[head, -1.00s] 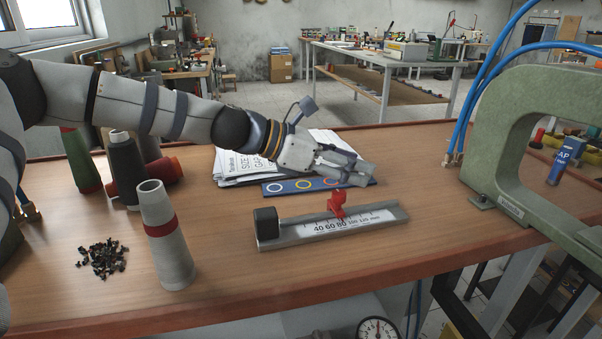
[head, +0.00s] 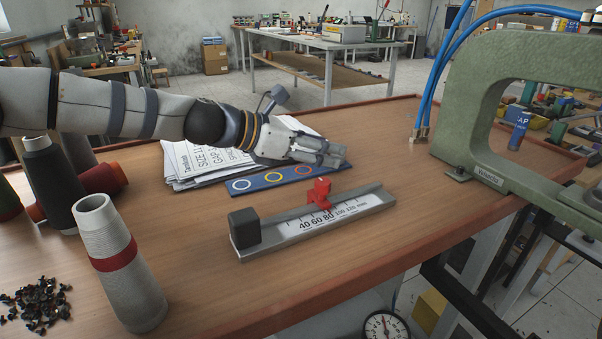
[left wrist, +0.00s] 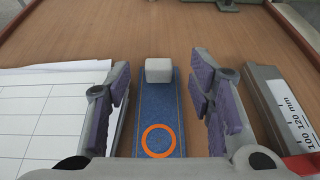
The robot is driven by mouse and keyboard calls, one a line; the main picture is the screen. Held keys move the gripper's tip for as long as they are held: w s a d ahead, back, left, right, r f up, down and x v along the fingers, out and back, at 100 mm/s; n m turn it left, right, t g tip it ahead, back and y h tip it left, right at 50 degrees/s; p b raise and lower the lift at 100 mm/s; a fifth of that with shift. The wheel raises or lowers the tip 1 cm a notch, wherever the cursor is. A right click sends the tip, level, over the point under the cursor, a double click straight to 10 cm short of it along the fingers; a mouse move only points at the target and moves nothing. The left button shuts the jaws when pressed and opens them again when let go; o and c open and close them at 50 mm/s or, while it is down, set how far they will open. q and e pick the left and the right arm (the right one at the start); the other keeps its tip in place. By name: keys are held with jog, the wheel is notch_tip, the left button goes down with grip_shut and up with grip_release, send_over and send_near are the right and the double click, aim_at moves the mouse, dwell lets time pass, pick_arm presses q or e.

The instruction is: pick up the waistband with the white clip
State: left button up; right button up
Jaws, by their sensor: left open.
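The waistband (head: 262,181) is a dark blue denim strip with coloured rings, lying flat on the bench between a paper stack and a metal gauge. In the left wrist view the strip (left wrist: 154,105) has an orange ring near me and the white clip (left wrist: 159,70) at its far end. My left gripper (head: 325,153) is over the far end of the strip in the head view, hiding the clip. In the left wrist view its open fingers (left wrist: 160,97) stand either side of the strip, with nothing between them touching. My right gripper is not in view.
The printed papers (head: 195,160) lie left of the strip; the metal gauge (head: 275,233) with its red slider (head: 319,194) lies to its right. Thread cones (head: 118,262) stand at left. A green press frame (head: 455,130) stands at right. Bench beyond the clip is clear.

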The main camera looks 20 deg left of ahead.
pick_arm(q)
jog(key=shift+w+d+f, duration=0.65)
jog(key=shift+f, duration=0.05)
jog(key=shift+w+d, duration=0.3)
jog(key=shift+w, duration=0.05)
jog(key=shift+s+r, duration=0.1)
jog(key=shift+r, duration=0.05)
jog(key=shift+c, duration=0.8)
grip_shut()
